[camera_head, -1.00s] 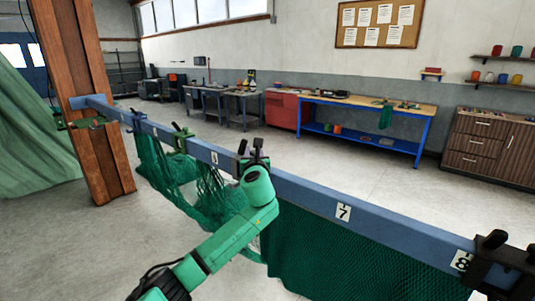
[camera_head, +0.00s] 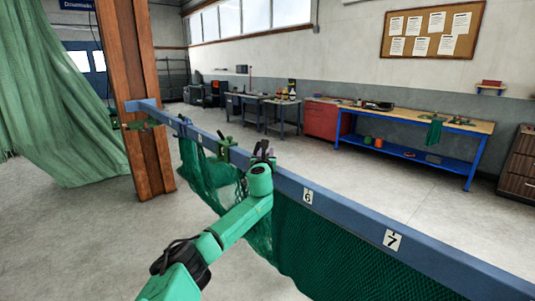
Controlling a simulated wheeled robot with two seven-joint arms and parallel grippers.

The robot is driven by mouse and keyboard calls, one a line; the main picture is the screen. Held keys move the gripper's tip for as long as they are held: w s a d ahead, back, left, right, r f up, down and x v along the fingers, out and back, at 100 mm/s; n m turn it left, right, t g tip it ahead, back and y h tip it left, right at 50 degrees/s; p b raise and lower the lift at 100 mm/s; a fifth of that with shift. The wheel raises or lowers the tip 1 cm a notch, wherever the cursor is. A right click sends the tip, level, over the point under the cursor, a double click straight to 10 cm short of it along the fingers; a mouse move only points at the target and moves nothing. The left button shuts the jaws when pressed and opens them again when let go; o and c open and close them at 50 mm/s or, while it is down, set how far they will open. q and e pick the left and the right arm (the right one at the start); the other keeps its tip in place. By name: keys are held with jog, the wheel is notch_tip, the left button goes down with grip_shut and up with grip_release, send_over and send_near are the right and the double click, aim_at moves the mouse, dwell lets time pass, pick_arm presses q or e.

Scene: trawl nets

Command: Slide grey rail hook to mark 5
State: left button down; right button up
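A long blue rail (camera_head: 345,215) runs from the wooden post at upper left to the lower right. White number plates mark it, with mark 6 (camera_head: 307,196) and mark 7 (camera_head: 392,240) readable. I cannot read mark 5; smaller plates sit further left. My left gripper (camera_head: 262,153) is at the rail, left of mark 6. Its dark fingertips point up around the rail's height. I cannot make out a grey hook there, nor whether the fingers grip one. My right gripper is not in view.
Green net (camera_head: 340,250) hangs below the rail, with more gathered further left (camera_head: 205,180). The wooden post (camera_head: 140,100) stands at the rail's far end. A blue-framed workbench (camera_head: 430,120) and red cabinet (camera_head: 325,118) stand well behind. Floor beyond the rail is clear.

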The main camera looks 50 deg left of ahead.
pick_arm(q)
jog(key=shift+a+r, duration=0.1)
jog(key=c, duration=0.7)
grip_release()
jog(key=shift+o, duration=0.5)
jog(key=shift+a+f, duration=0.2)
jog(key=shift+a, duration=0.05)
jog(key=shift+d, duration=0.1)
jog(key=shift+s+d, duration=0.3)
jog(key=shift+d, duration=0.05)
jog(key=b+v, duration=0.3)
jog(key=v, duration=1)
jog(key=shift+s+d, duration=0.2)
jog(key=shift+s, duration=0.1)
